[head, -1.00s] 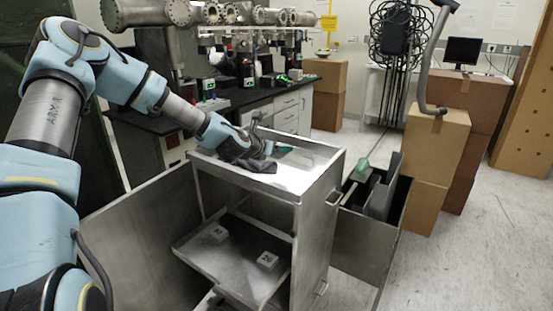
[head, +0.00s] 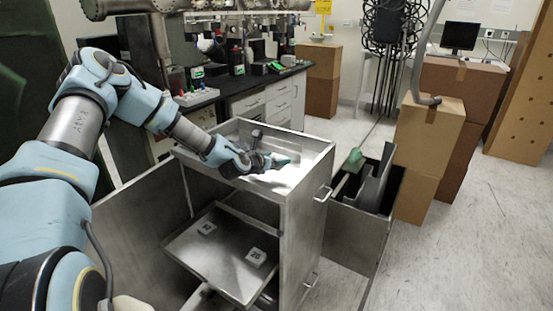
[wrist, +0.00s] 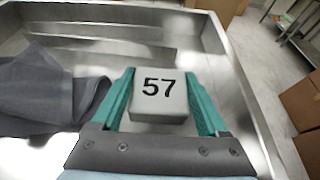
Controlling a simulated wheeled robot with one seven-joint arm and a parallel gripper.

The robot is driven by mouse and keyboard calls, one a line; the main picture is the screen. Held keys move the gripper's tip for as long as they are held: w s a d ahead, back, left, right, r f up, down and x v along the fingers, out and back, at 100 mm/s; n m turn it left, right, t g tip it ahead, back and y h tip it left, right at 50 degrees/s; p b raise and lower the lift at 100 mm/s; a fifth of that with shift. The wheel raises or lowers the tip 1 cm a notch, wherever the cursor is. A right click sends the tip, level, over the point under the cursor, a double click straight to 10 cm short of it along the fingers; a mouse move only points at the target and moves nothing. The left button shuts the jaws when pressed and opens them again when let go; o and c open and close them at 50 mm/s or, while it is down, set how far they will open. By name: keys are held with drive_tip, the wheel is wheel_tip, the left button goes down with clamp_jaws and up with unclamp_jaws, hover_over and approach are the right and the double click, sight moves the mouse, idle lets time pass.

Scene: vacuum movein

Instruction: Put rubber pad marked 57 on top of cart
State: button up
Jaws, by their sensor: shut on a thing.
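The rubber pad marked 57 (wrist: 158,97) is a small light-grey block in the wrist view, with its number facing up. My gripper (wrist: 160,92) is shut on it, with a teal finger on each side. The metal cart (head: 312,190) stands in the middle of the head view, with a shallow rimmed top (head: 318,145). My gripper (head: 280,162) is over this top in the head view, and the pad there is hidden or too small to make out. I cannot tell whether the pad touches the top surface.
A dark grey cloth (wrist: 45,92) lies on the cart top left of the pad. Two small marked blocks (head: 205,229) (head: 256,256) sit on the cart's lower shelf. An open bin (head: 372,190) stands right of the cart, with cardboard boxes (head: 428,125) beyond.

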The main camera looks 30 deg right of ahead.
drive_tip(key=shift+f, duration=0.45)
